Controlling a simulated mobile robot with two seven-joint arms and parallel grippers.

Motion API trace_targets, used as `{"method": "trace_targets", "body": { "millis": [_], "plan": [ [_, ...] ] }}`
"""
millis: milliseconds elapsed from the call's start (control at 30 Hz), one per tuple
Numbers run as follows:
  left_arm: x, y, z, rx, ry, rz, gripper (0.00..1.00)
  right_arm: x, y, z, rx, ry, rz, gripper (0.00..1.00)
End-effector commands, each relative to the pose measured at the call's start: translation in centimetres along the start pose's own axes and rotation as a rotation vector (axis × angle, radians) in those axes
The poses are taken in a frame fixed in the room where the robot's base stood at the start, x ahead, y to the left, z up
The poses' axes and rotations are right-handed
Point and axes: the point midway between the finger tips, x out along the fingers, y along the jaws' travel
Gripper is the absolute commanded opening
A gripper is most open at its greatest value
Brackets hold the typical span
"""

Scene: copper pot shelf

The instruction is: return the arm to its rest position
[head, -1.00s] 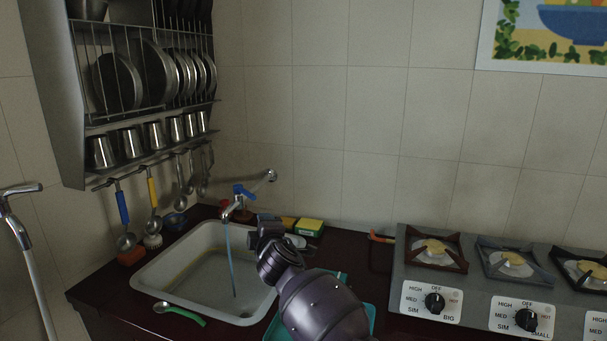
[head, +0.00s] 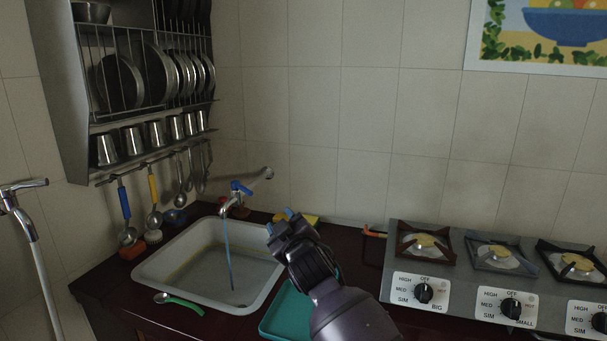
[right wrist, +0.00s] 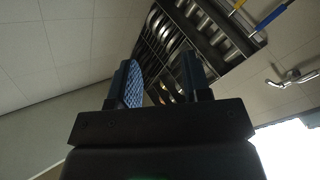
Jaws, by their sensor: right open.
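My right gripper (head: 280,222) is raised over the counter, just right of the sink basin, with my dark arm coming up from the bottom of the head view. In the right wrist view its two fingers (right wrist: 160,85) stand apart with nothing between them, so it is open and empty. The wrist view looks past the fingers toward the dish rack (right wrist: 180,50) and the wall. My left gripper is not in view.
The sink (head: 180,290) has a running tap (head: 232,195). A teal tray (head: 288,312) lies beside it, partly behind my arm. A green-handled spoon (head: 180,302) rests at the sink's front edge. The stove (head: 400,262) stands right; the dish rack (head: 110,145) hangs left.

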Motion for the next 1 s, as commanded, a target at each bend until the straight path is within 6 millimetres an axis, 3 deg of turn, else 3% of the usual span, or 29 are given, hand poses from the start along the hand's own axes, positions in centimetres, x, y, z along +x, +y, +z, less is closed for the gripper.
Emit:
{"method": "trace_targets", "body": {
  "millis": [267, 500, 1000],
  "plan": [
    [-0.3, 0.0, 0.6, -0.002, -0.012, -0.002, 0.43, -8.2, 1.2, 8.9, 0.281, -0.073, 0.042, 0.44],
    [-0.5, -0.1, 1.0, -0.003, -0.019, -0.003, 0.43, -16.8, 1.2, 16.3, 0.452, -0.169, 0.090, 0.44],
    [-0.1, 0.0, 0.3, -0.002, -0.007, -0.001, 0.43, -37.4, -1.4, 28.1, 0.593, -0.464, 0.168, 0.44]
  ]
}}
